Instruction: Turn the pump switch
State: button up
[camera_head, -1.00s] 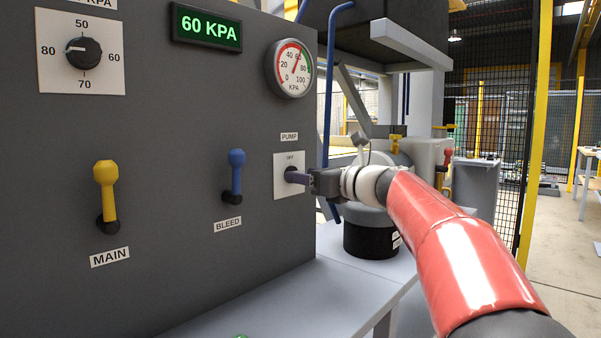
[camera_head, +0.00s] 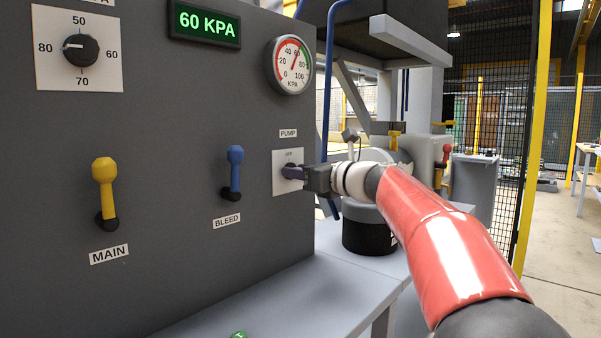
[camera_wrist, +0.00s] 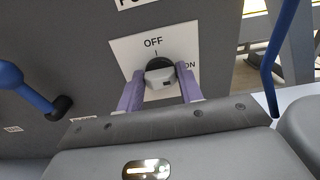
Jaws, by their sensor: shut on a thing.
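The pump switch (camera_wrist: 160,72) is a dark round knob with a grey grip on a white plate (camera_wrist: 118,49) marked OFF above and ON to the right. A short mark on the plate stands under OFF. My gripper (camera_wrist: 161,88) has its two purple fingers on either side of the knob, shut on it. In the head view, my gripper (camera_head: 293,173) reaches the pump plate (camera_head: 280,186) from the right and hides most of the knob. Which label the knob points to is hard to tell.
A blue bleed lever (camera_head: 235,172) stands left of the pump plate, and a yellow main lever (camera_head: 105,185) farther left. A gauge (camera_head: 290,65) and a green 60 KPA display (camera_head: 207,24) sit above. A blue pipe (camera_head: 329,90) rises close behind my gripper.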

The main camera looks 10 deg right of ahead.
jog(key=shift+n, duration=0.3)
jog(key=n+b, duration=0.3)
jog(key=n, duration=0.2)
jog(key=n+b, duration=0.3)
jog(key=n, duration=0.3)
jog(key=n+b, duration=0.3)
jog(key=n, duration=0.3)
jog(key=shift+s+a+f, duration=0.1)
jog(key=shift+a+f, duration=0.1)
jog(key=shift+f, duration=0.05)
dwell(0.3)
jog(key=o, duration=1)
jog(key=shift+c, duration=0.2)
jog(key=shift+s+d, duration=0.1)
